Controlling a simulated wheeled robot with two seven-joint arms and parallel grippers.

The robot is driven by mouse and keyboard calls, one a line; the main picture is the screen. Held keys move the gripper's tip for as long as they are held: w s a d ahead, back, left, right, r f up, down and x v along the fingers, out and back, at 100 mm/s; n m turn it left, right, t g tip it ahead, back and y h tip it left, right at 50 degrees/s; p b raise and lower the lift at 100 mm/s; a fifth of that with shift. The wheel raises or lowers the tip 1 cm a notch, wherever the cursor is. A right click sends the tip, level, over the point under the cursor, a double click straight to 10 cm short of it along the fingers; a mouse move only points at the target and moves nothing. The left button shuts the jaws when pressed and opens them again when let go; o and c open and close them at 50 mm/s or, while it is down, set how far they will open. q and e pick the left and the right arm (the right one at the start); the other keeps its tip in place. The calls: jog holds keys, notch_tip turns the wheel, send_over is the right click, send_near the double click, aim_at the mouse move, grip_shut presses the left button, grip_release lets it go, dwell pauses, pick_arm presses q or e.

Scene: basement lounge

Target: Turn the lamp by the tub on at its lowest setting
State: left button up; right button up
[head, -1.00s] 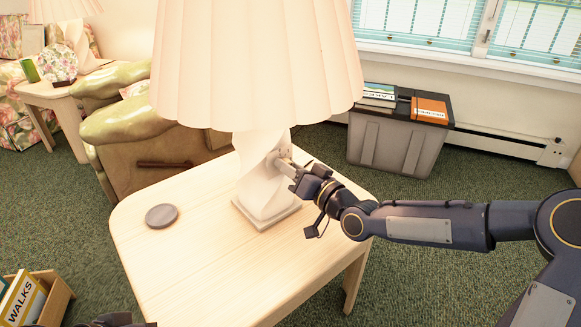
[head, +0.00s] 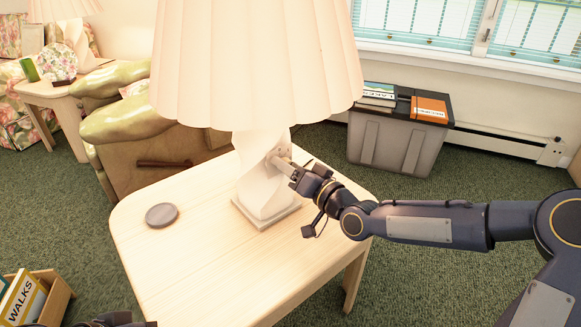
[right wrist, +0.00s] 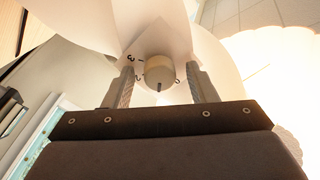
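The lamp has a wide cream pleated shade (head: 255,65) and a white twisted base (head: 262,190). It stands on a pale wooden table (head: 215,270), nearest the grey tub (head: 390,143). My right gripper (head: 284,163) reaches the upper base from the right. In the right wrist view a round cream knob (right wrist: 160,70) sits between its two fingers (right wrist: 163,82), with a gap on each side. The knob's dark mark points down; small numerals, including a 3 and a 1, surround it, some partly hidden. My left arm shows only as a dark piece at the bottom left; its fingers are not visible.
A dark round coaster (head: 162,215) lies on the table's left. Books (head: 428,108) lie on the tub's lid. An olive armchair (head: 150,130) stands behind the table, and another lamp (head: 75,40) is at the far left. A wooden box of books (head: 50,298) is at lower left.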

jog(key=shift+d, duration=0.1)
jog(key=p+v, duration=0.2)
jog(key=v, duration=0.5)
jog(key=shift+s, duration=0.3)
jog(key=shift+d+f, duration=0.1)
jog(key=shift+d, duration=0.1)
